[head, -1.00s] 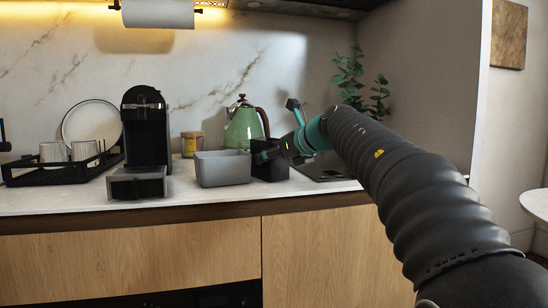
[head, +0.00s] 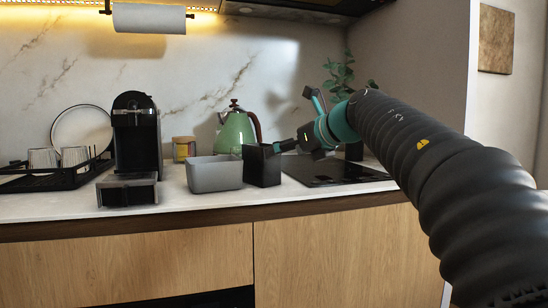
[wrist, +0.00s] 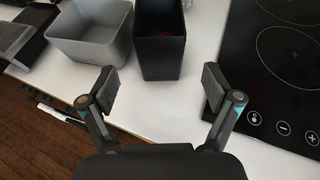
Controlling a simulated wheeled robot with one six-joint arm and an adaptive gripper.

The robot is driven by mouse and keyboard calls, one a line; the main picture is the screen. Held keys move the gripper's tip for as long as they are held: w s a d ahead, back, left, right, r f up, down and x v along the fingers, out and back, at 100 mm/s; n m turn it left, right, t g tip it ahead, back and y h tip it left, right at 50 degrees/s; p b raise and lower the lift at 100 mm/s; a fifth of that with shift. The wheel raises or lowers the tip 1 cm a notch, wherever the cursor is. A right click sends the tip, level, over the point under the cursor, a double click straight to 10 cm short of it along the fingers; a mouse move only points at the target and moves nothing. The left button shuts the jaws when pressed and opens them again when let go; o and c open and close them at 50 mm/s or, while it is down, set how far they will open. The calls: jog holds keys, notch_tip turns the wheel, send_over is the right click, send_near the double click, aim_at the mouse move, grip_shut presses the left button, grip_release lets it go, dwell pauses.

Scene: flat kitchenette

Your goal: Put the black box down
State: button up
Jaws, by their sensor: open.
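The black box (head: 262,166) stands upright on the white counter, between the grey bin and the cooktop. In the wrist view the black box (wrist: 160,45) is open at the top, with something reddish and dark inside that I cannot make out. My gripper (wrist: 160,92) is open and empty, its two fingers spread apart on the near side of the box. In the head view my gripper (head: 284,146) is at the upper right of the box; the box stands clear of the fingers in the wrist view.
A grey bin (head: 214,176) stands just left of the box. A black cooktop (head: 330,172) lies to the right. A green kettle (head: 236,130) is behind. A coffee machine (head: 136,140) and dish rack (head: 60,177) stand further left. The counter's front strip (wrist: 150,112) is clear.

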jog(key=shift+v, duration=1.75)
jog(key=s+d+r+m+t+h, duration=0.1)
jog(key=s+d+r+m+t, duration=0.2)
jog(key=m, duration=0.4)
jog(key=s+d+r+m+t+h, duration=0.1)
jog(key=r+m+t, duration=0.2)
jog(key=m+t, duration=0.3)
jog(key=s+d+f+m+g+h, duration=0.2)
jog(key=s+d+f+m+h, duration=0.3)
jog(key=f+m, duration=0.5)
jog(key=s+d+f+m+g+h, duration=0.35)
jog(key=d+f+m+h, duration=0.2)
jog(key=f+m, duration=0.5)
jog(key=s+a+f+m+g+y, duration=0.2)
jog(key=s+f+m+g, duration=0.2)
jog(key=s+f, duration=0.5)
jog(key=s+a+f+m+g+y, duration=0.2)
jog(key=s+f+m, duration=0.4)
jog(key=s+f, duration=0.4)
notch_tip(320, 180, down, 4)
jog(key=shift+s+a+r+g, duration=0.1)
jog(key=shift+s+a+g, duration=0.3)
jog(key=shift+g, duration=0.75)
